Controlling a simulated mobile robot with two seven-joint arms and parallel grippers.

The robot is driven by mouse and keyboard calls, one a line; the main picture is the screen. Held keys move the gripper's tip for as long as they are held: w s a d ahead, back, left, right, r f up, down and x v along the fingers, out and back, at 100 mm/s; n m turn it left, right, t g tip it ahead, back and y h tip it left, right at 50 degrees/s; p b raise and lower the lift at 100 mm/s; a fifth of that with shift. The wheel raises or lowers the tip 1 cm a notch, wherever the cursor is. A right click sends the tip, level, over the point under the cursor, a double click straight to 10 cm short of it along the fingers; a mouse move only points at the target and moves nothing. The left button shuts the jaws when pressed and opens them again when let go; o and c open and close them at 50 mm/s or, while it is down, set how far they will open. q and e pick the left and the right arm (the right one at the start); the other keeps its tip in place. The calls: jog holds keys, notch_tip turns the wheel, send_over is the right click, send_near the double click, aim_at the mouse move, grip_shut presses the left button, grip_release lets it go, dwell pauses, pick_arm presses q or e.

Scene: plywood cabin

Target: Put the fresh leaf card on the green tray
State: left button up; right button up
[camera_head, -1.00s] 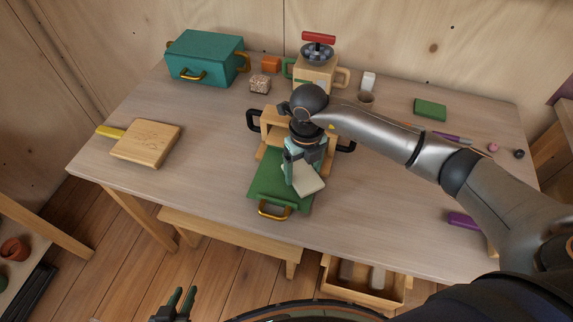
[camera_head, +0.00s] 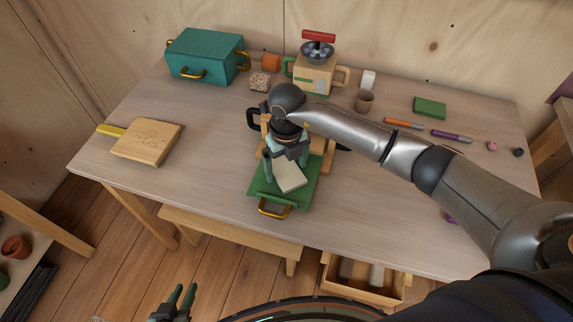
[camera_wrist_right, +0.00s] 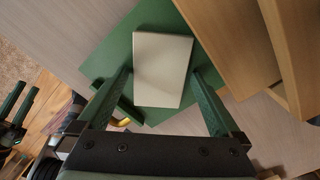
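A plain cream card (camera_head: 290,177) lies flat over the green tray (camera_head: 301,198), which has a brass handle at its front. No leaf mark shows on the card. My right gripper (camera_head: 286,172) is low over the tray with one finger on each side of the card. In the right wrist view the card (camera_wrist_right: 162,70) sits between the fingers, with narrow green gaps showing at its sides, so the gripper looks open. The card seems to rest on the tray, though the contact is hard to see. My left gripper (camera_head: 180,297) is open and empty below the table's front edge.
A wooden stand with black handles (camera_head: 328,150) is right behind the tray, partly hidden by my right arm. A wooden board (camera_head: 147,142) lies left, a teal box (camera_head: 205,56) back left, a wooden press (camera_head: 315,75) at the back. Table between board and tray is clear.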

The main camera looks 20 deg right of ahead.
aim_at(287, 171)
notch_tip(287, 171, up, 12)
jog(key=shift+r+b, duration=0.15)
jog(key=shift+b, duration=0.15)
dwell(0.3)
